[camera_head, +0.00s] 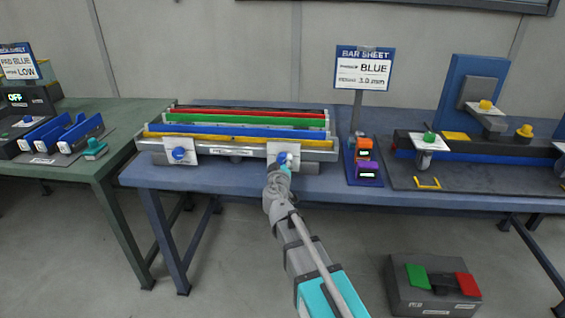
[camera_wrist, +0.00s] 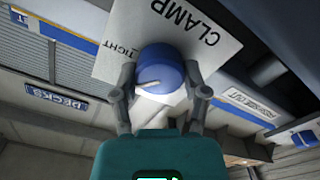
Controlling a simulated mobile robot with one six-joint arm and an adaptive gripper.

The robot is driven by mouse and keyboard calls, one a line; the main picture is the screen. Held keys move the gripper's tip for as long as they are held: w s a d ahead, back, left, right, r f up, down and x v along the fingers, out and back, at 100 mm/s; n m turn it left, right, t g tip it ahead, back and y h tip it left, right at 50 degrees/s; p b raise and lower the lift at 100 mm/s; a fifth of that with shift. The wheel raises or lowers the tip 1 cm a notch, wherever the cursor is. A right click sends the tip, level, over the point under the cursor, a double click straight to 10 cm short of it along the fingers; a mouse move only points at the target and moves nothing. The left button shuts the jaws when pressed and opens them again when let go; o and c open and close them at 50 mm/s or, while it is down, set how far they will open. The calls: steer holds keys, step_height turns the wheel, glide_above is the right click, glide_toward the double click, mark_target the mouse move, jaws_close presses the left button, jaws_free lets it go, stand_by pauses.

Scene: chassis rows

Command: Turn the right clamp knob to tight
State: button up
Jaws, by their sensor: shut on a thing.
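The right clamp knob (camera_wrist: 160,72) is blue and round with a light pointer line on its face. It sits on a white plate (camera_wrist: 120,40) marked CLAMP, with a partly hidden word ending in "IGHT" beside the knob. My gripper (camera_wrist: 158,88) is shut on this knob, one finger on each side. In the head view my gripper (camera_head: 284,168) is at the right plate (camera_head: 274,148) on the front of the bar rack and mostly covers the knob. The left clamp knob (camera_head: 179,154) is blue, on its own white plate, and nothing touches it.
The rack holds red, green, blue and yellow bars (camera_head: 240,130) on a blue table (camera_head: 225,178). A grey box (camera_head: 432,290) with green and red pads is on the floor.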

steer(key=m, duration=0.4)
steer(key=shift+w+m, duration=0.1)
steer(key=shift+m, duration=0.2)
steer(key=m, duration=0.4)
stand_by(0.3)
steer(key=o, duration=1.1)
steer(key=shift+o, duration=0.2)
steer(key=s, duration=1.2)
steer(key=shift+a, duration=0.25)
steer(key=shift+d, duration=0.1)
